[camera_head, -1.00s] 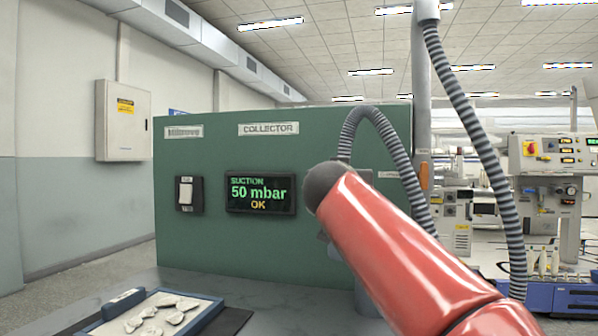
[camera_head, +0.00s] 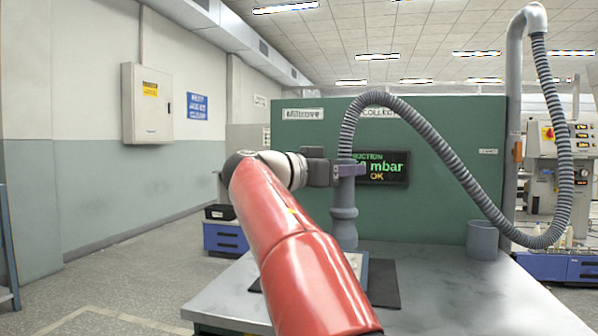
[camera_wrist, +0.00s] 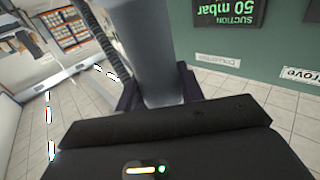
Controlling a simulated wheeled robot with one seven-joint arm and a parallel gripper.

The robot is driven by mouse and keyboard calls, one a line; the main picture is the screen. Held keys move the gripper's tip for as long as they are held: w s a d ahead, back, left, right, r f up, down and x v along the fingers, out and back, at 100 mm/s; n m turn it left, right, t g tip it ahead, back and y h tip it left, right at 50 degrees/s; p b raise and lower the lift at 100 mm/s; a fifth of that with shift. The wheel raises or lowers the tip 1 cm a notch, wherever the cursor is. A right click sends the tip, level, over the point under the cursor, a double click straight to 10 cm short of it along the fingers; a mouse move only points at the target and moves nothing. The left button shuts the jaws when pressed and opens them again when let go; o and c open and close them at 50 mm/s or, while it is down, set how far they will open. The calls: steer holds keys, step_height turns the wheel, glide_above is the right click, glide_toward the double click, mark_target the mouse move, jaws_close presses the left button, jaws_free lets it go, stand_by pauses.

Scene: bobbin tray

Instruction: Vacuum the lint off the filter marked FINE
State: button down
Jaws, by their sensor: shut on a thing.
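My gripper (camera_head: 348,170) is shut on the grey vacuum nozzle (camera_head: 344,215), which stands upright with a ribbed hose (camera_head: 440,135) rising from its top. In the wrist view the grey nozzle tube (camera_wrist: 145,50) sits between my purple fingers (camera_wrist: 158,88). A blue-edged filter tray (camera_head: 362,272) lies on the bench below the nozzle, mostly hidden behind my red arm. I cannot tell whether the nozzle's lower end touches it. Neither its lint nor any FINE mark is visible now.
A green collector panel (camera_head: 440,215) stands behind the bench (camera_head: 440,305); its display (camera_head: 395,168) is partly covered. An empty-looking grey cup holder (camera_head: 482,240) stands at the right. A dark mat (camera_head: 384,288) lies beside the tray. The bench's front right is clear.

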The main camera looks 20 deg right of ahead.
mark_target(338, 192)
steer(key=shift+s+a+f, duration=0.1)
steer(key=shift+f+b, duration=0.8)
steer(key=shift+f, duration=0.1)
steer(key=shift+f+b, duration=1)
steer(key=shift+f, duration=0.5)
steer(key=shift+w+a, duration=0.4)
steer(key=shift+w, duration=0.1)
steer(key=shift+w+a+p, duration=0.85)
steer(key=shift+w+a, duration=0.3)
steer(key=shift+a, duration=0.15)
